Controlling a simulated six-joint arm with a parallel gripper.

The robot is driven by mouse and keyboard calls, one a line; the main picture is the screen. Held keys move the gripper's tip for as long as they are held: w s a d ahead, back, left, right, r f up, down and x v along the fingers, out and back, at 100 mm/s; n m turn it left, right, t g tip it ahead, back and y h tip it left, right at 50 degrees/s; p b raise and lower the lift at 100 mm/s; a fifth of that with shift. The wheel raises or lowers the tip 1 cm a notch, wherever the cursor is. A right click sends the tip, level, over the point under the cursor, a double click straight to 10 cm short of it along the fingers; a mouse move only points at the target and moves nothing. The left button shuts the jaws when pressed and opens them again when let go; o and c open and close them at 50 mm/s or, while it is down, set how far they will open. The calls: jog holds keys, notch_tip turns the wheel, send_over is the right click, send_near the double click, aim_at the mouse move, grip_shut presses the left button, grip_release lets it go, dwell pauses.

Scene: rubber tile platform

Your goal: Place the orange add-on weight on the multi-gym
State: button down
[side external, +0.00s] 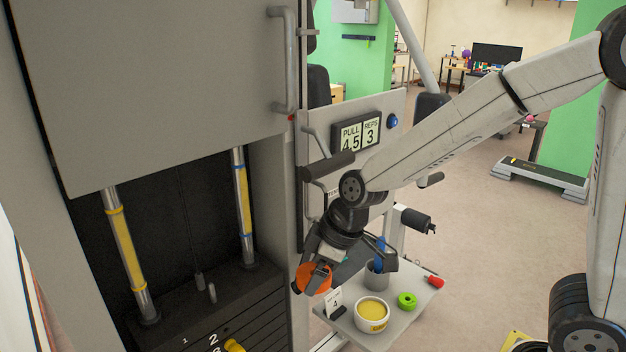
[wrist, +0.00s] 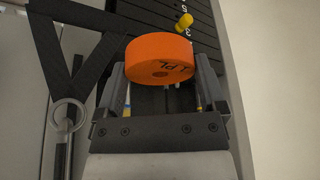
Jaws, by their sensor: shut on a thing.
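The orange add-on weight (wrist: 158,60) is a thick round disc with dark lettering and a small dark spot on its face. My gripper (wrist: 158,78) is shut on it, one finger on each side. In the side external view the orange weight (side external: 313,280) is partly hidden by my gripper (side external: 322,270). It is held to the right of the multi-gym's weight stack (side external: 205,305), above and left of a small side table. The stack's dark plates stand between two guide rods with yellow bands. A yellow pin (side external: 234,345) sticks out of the stack's front and also shows in the wrist view (wrist: 185,20).
The side table (side external: 420,296) holds a white tub of yellow stuff (side external: 372,314), a green ring (side external: 407,300), a grey cup (side external: 377,275) and a number card (side external: 333,303). A grey panel (side external: 160,90) with a handle hangs above the stack opening. A black strap with a ring (wrist: 68,113) is left in the wrist view.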

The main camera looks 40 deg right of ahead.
jog(key=s+d+f, duration=0.1)
jog(key=d+f, duration=0.2)
jog(key=d, duration=0.6)
jog(key=d+f, duration=0.4)
jog(key=d, duration=0.4)
jog(key=s+d+f, duration=0.3)
jog(key=s+d, duration=0.1)
jog(key=d, duration=0.3)
jog(key=s+d+f, duration=0.2)
jog(key=s+d, duration=0.3)
jog(key=d, duration=0.2)
jog(key=shift+d+f, duration=0.3)
jog(key=shift+f, duration=0.1)
jog(key=w+d+f, duration=0.2)
jog(key=w, duration=0.1)
jog(key=w+d+f, duration=0.2)
jog(key=w+f, duration=0.1)
jog(key=w, duration=0.1)
jog(key=w+d+f, duration=0.2)
jog(key=w+f, duration=0.1)
jog(key=w, duration=0.1)
jog(key=shift+d+f, duration=0.1)
jog(key=shift+f, duration=0.15)
jog(key=shift+w+d+f, duration=0.2)
jog(key=shift+w+f, duration=0.15)
jog(key=shift+f, duration=0.05)
